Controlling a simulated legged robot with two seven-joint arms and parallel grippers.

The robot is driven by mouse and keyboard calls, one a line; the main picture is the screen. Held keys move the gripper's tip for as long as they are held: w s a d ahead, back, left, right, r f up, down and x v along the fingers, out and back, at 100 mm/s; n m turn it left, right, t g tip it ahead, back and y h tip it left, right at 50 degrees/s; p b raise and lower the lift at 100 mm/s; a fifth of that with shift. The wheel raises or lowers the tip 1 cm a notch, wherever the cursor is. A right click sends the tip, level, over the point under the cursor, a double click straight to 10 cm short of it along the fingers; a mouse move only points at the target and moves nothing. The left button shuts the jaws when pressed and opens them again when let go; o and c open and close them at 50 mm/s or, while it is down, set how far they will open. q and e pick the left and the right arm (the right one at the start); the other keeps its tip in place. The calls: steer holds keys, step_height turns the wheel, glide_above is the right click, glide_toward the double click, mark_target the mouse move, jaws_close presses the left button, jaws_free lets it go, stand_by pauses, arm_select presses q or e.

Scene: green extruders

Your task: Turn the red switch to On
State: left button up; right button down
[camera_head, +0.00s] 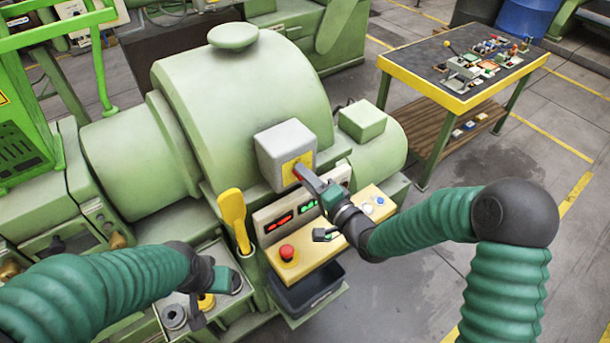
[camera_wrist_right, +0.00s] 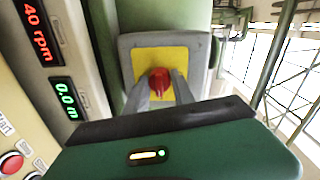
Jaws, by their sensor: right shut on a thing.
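The red switch (camera_wrist_right: 159,80) sits on a yellow plate (camera_wrist_right: 177,58) on the face of a grey box. The grey box (camera_head: 278,146) is fixed to the front of the green extruder (camera_head: 250,95). My right gripper (camera_head: 300,170) reaches the box face. In the right wrist view its two fingers (camera_wrist_right: 160,90) stand on either side of the red knob, shut on it. The fingers hide part of the plate, and no On mark is readable. My left gripper (camera_head: 198,308) hangs low at the left, over a small tray; its jaws are not clear.
Below the box, a cream panel carries a red emergency button (camera_head: 287,253) and other buttons, with lit red and green displays (camera_head: 279,222) above it. A yellow paddle-shaped handle (camera_head: 234,215) stands at its left. A dark bin (camera_head: 305,290) sits below. A yellow-edged table (camera_head: 455,101) stands back right.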

steer(key=shift+w+d, duration=0.15)
steer(key=c, duration=1.3)
jaws_free()
steer(key=shift+o, duration=1.2)
steer(key=shift+w, duration=0.1)
steer(key=f+p+v, duration=0.1)
steer(key=p+v, duration=0.5)
steer(key=v, duration=1.1)
steer(key=shift+r, duration=0.3)
